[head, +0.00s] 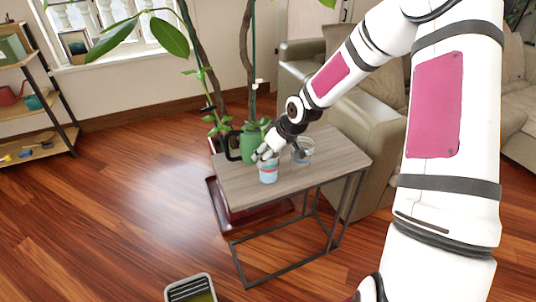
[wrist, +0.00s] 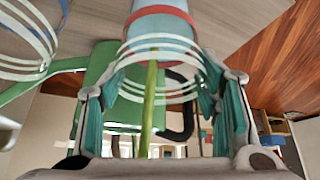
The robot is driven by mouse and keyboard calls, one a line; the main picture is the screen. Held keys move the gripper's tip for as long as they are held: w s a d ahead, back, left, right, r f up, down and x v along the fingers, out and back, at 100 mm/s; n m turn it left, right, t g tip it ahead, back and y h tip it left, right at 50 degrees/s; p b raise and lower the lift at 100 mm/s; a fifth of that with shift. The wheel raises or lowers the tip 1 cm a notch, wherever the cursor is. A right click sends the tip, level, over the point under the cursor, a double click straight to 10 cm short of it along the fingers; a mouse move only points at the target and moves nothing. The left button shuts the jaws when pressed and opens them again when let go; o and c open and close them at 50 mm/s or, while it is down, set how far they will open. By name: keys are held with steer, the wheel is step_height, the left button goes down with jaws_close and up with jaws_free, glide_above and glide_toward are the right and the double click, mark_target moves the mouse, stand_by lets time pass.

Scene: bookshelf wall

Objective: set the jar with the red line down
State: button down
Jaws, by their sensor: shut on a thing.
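The jar with the red line (head: 268,174) is a clear, light-blue jar with a red band near its base. My gripper (head: 266,156) is shut on its upper part from above, over the near part of the small wooden side table (head: 325,160). In the wrist view the jar (wrist: 160,24) is between the two fingers, its banded end at the top of the picture. The jar looks upright in the head view. I cannot tell whether its base touches the tabletop. A second clear jar (head: 303,152) stands to the right on the table, partly behind my gripper.
A green watering can (head: 249,143) with a dark handle stands close behind the held jar, on the table. A tall potted plant (head: 248,50) rises behind the table. A sofa (head: 345,105) is close on the right. The tabletop's right part is clear.

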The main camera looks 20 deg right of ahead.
steer(key=c, duration=0.6)
jaws_free()
steer(key=shift+o, duration=0.2)
steer(key=p+v, duration=0.5)
steer(key=v, duration=0.7)
steer(key=s+a+r+m+g, duration=0.1)
steer(key=s+a+r, duration=0.2)
steer(key=s, duration=0.9)
steer(key=s+a+r+m+g+h, duration=0.1)
steer(key=s+a+r, duration=0.3)
steer(key=s+r, duration=0.4)
steer(key=s+a+r+m+g+h, duration=0.1)
steer(key=s+r, duration=0.5)
steer(key=s, duration=1)
steer(key=shift+s+a+m+g, duration=0.25)
steer(key=shift+a+m, duration=0.45)
steer(key=shift+a, duration=0.45)
